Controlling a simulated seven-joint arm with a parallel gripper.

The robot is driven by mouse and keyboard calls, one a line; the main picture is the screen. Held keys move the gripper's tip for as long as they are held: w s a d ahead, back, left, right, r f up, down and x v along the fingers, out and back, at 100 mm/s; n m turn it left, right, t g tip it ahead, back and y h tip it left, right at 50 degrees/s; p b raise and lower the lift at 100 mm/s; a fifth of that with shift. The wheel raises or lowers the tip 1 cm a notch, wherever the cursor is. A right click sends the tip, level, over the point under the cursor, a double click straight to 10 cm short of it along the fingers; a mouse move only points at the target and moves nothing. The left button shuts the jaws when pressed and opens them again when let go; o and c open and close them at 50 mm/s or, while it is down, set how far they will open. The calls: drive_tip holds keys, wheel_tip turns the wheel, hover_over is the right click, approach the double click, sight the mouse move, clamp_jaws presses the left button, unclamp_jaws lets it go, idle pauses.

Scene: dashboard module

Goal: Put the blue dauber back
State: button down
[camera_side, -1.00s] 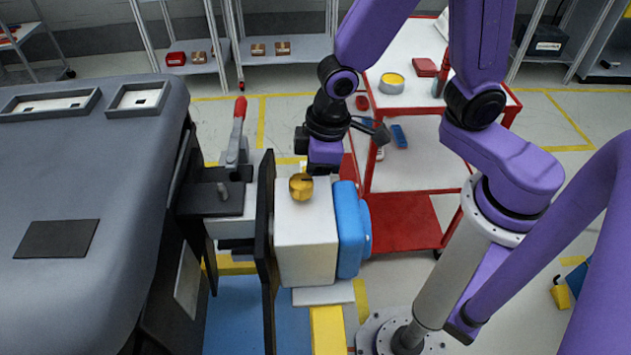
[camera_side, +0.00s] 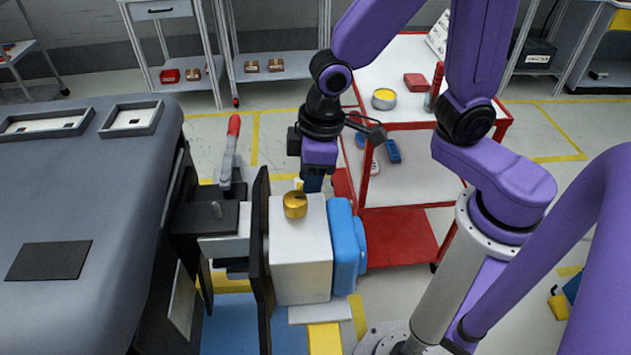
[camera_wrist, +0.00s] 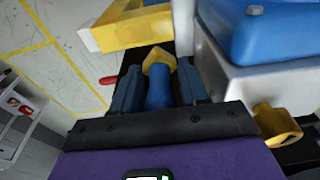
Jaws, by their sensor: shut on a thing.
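My gripper (camera_side: 313,188) is behind the white box in the side view, pointing down. In the wrist view its two dark fingers (camera_wrist: 159,85) are shut on the blue dauber (camera_wrist: 158,92), a blue rounded body between them. A yellow angular piece (camera_wrist: 158,58) shows at the dauber's far end; I cannot tell if it is part of the dauber or a separate thing. In the side view the dauber cannot be made out clearly.
A red cart (camera_side: 400,240) stands behind right.

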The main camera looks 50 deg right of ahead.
drive_tip(key=w+d+r+m+h, duration=0.1)
drive_tip(key=w+d+m, duration=0.5)
drive_tip(key=d, duration=0.4)
drive_tip(key=w+d+r+m, duration=0.1)
drive_tip(key=w+d+m, duration=0.2)
drive_tip(key=w+d, duration=0.6)
drive_tip(key=s+d+r+m+h, duration=0.1)
drive_tip(key=s+d+m, duration=0.3)
drive_tip(key=d, duration=1)
drive_tip(key=s+d+m, duration=0.1)
drive_tip(key=d+m, duration=0.4)
drive_tip(key=d, duration=1)
drive_tip(key=w+d+f, duration=0.2)
drive_tip(key=w, duration=0.1)
drive_tip(key=w+d+f, duration=0.5)
drive_tip(key=w+f, duration=0.1)
drive_tip(key=w, duration=0.1)
drive_tip(key=shift+d+f, duration=0.2)
drive_tip(key=shift+d, duration=0.15)
drive_tip(key=shift+w+d+f, duration=0.35)
drive_tip(key=shift+w+f, duration=0.05)
drive_tip(key=shift+f, duration=1.8)
